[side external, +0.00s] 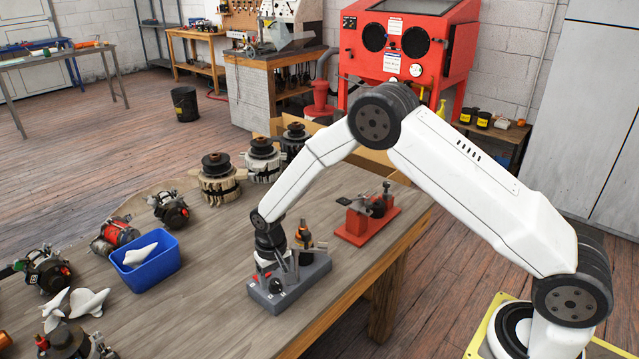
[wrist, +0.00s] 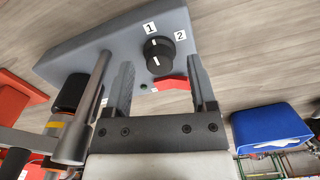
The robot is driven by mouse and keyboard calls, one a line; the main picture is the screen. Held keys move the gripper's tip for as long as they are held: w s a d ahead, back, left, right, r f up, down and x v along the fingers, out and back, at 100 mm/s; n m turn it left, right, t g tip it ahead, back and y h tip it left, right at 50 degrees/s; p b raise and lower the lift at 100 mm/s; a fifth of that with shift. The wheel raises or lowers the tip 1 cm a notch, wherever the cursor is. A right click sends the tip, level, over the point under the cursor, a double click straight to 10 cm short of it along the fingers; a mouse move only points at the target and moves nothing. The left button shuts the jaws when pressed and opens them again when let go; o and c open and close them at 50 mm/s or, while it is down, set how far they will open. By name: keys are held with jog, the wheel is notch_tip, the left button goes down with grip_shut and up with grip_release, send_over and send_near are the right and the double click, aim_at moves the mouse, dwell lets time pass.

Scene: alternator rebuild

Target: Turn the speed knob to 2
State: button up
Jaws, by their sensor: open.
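The grey control box (side external: 305,281) stands on the wooden table below my gripper in the side external view. In the wrist view its grey top (wrist: 85,45) carries the round black speed knob (wrist: 158,56). The white mark on the knob points roughly toward the label 1 (wrist: 149,27). The label 2 (wrist: 180,36) is to the right of it. My gripper (wrist: 160,66) is open, with one finger on each side of the knob in the picture; I see gaps and no clear contact. The knob also shows in the side view (side external: 276,286).
A blue bin (side external: 145,262), several alternators and a red fixture (side external: 366,225) share the table. Bare wood lies in front of the box.

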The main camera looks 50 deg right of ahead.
jog(key=shift+f, duration=0.5)
grip_shut()
jog(key=shift+m, duration=0.3)
jog(key=m, duration=0.6)
jog(key=shift+m, duration=0.4)
jog(key=m, duration=0.6)
jog(key=shift+m, duration=0.3)
